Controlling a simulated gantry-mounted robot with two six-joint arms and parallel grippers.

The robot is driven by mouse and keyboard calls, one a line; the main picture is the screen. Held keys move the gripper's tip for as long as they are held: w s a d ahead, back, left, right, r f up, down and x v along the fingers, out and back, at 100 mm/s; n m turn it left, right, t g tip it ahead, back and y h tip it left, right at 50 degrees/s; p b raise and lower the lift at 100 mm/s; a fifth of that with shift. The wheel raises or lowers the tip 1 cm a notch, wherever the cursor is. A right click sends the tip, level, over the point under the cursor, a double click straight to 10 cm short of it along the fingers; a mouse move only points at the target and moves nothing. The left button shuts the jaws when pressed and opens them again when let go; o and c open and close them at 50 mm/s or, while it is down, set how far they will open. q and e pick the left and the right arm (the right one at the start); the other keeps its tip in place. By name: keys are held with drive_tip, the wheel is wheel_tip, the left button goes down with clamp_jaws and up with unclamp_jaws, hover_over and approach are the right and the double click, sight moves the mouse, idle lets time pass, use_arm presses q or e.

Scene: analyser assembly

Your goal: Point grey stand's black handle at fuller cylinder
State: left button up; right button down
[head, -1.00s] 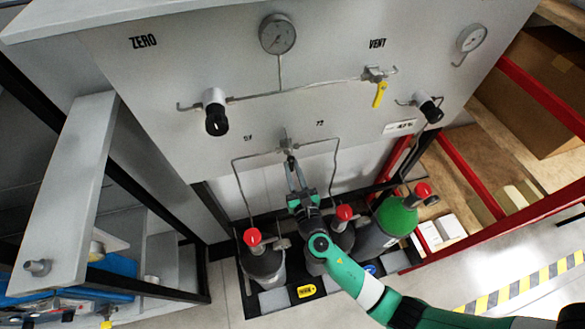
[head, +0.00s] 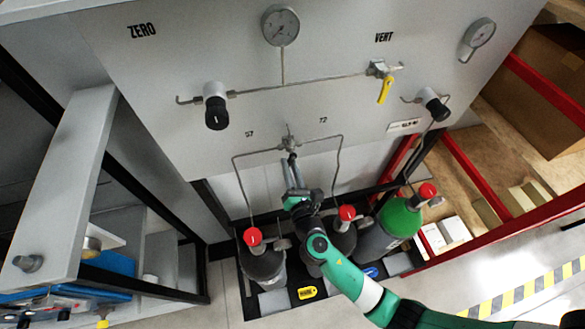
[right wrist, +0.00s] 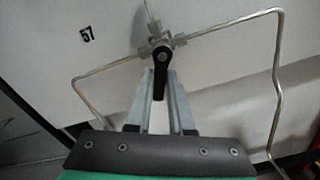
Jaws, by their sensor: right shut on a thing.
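The black handle (right wrist: 160,66) sits on a small metal valve (right wrist: 161,43) on the grey panel (head: 215,145) and points down in the right wrist view. My right gripper (right wrist: 157,82) has its two fingers on either side of the handle, shut on it. In the head view the right gripper (head: 292,170) reaches up to the valve (head: 289,141) and mostly hides the handle. Thin pipes run from the valve to both sides, beside a label 57 (head: 249,134) on the left and 72 (head: 323,120) on the right. Two dark red-capped cylinders, left (head: 263,262) and right (head: 343,238), stand below.
A green-topped cylinder (head: 400,218) stands further right. Above are a gauge (head: 280,26), a yellow vent lever (head: 385,90) and black knobs, left (head: 216,113) and right (head: 437,108). A red-framed shelf (head: 540,85) is at the right.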

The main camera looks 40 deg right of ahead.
drive_tip(key=shift+w+a+r+m+b, duration=0.2)
drive_tip(key=shift+r+m+b, duration=0.45)
drive_tip(key=shift+m, duration=1.5)
drive_tip(key=shift+w+a+r+m+b, duration=0.1)
drive_tip(key=shift+a+r+m+b, duration=0.15)
drive_tip(key=shift+m+b, duration=1.25)
drive_tip(key=shift+w+a+r+m+b, duration=0.2)
drive_tip(key=shift+a+r+m, duration=0.15)
drive_tip(key=shift+m, duration=2.4)
drive_tip(key=shift+r, duration=0.15)
drive_tip(key=c, duration=0.8)
unclamp_jaws()
drive_tip(key=shift+s, duration=0.1)
